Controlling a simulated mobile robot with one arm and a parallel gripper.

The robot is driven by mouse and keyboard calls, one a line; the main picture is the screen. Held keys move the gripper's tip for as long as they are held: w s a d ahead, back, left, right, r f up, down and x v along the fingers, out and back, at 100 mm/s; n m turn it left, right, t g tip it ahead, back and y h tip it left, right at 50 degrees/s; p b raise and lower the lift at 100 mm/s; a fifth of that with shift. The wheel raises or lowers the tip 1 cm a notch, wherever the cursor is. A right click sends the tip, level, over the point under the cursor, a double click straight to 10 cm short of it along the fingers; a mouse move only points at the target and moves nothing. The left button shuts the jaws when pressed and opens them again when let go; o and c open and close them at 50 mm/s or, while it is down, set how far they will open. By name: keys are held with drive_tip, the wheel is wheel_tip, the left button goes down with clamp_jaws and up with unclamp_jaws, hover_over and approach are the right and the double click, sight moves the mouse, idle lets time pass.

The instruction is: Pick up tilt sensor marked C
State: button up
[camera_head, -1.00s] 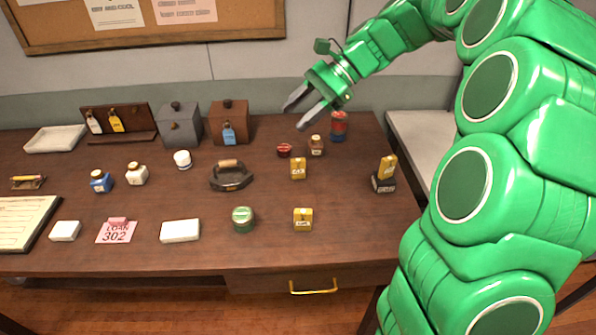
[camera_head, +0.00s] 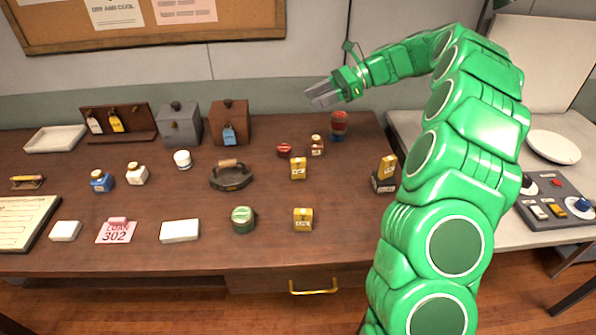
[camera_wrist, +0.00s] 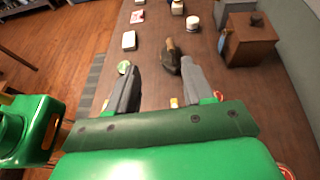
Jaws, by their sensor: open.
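Three small yellow blocks with dark markings are on the brown table in the head view: one behind the middle (camera_head: 298,168), one near the front edge (camera_head: 303,219), and one at the right (camera_head: 387,167) on a dark base. The markings are too small to read, so I cannot tell which is marked C. My gripper (camera_head: 312,97) is raised above the back of the table, pointing left, apart from all three blocks. In the wrist view my gripper (camera_wrist: 160,66) has its fingers spread with nothing held. Small yellow patches show beside the fingers there, mostly hidden.
A side table at right holds a plate (camera_head: 554,147) and a switch panel (camera_head: 555,207). The front-right tabletop is clear.

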approach(293, 178)
drive_tip(key=a+r, duration=0.1)
drive_tip(key=r, duration=0.1)
drive_tip(key=shift+w+a+r, duration=0.3)
drive_tip(key=shift+a, duration=0.1)
drive_tip(key=shift+x, duration=3.9)
drive_tip(key=shift+w+r, duration=0.15)
drive_tip(key=shift+r, duration=0.05)
clamp_jaws()
